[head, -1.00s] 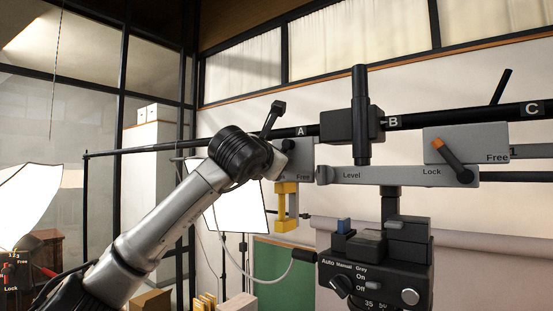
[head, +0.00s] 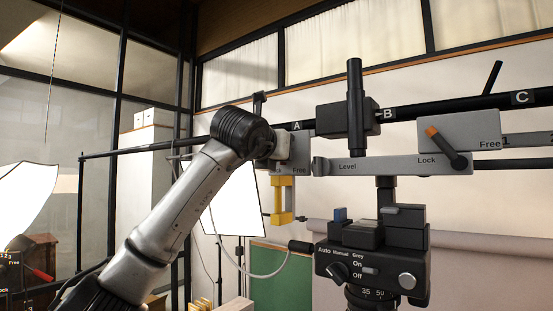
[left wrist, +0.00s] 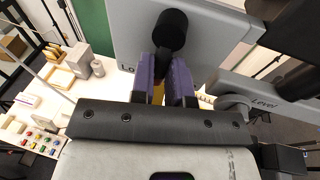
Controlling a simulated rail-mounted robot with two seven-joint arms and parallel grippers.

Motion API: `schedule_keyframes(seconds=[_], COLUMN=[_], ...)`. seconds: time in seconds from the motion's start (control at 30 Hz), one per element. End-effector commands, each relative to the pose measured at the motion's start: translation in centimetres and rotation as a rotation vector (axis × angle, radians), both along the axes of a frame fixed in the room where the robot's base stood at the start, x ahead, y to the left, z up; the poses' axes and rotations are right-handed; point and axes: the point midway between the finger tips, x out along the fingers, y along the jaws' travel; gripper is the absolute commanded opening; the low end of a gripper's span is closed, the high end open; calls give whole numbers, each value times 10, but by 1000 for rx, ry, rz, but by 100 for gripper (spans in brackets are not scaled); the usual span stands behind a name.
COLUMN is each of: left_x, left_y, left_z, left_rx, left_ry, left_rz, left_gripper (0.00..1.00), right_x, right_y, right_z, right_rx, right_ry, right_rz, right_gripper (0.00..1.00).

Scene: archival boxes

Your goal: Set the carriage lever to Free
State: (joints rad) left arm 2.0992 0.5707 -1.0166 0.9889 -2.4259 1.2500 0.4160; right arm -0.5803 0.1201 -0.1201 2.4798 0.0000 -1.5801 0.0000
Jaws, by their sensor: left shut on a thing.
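A grey plate (head: 301,158) hangs on the black rail by the letter A, with "Free" at its right side and a partly covered label at its left. It also shows in the left wrist view (left wrist: 205,35), where the label beginning "Lo" is visible. A black lever (left wrist: 164,61) runs from a round black pivot (left wrist: 171,30) on this plate. My left gripper (left wrist: 166,72) is shut on the lever, its purple fingers on either side. In the head view my arm hides the fingers and lever. My right gripper is not in view.
A second grey plate (head: 462,133) at right has an orange-tipped lever (head: 446,147) and the labels Lock and Free. A black camera (head: 372,262) hangs below the Level arm (head: 385,167). A yellow bracket (head: 282,198) is below the held plate. A cable loops nearby.

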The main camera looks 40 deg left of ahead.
Motion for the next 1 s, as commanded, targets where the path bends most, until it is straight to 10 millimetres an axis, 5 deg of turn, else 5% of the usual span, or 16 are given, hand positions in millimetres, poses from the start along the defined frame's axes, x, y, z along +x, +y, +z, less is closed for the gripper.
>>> schedule_keyframes(seconds=[0.5, 1.0], left_x=[-1, -1], left_y=[-15, -21], left_z=[7, 11], left_rx=[-445, -644], left_ry=[-21, -29], left_rz=[-1, -2], left_gripper=[0, 0], right_x=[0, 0], right_y=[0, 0], right_z=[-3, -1], right_rx=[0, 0], right_ry=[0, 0], right_rz=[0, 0], right_gripper=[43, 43])
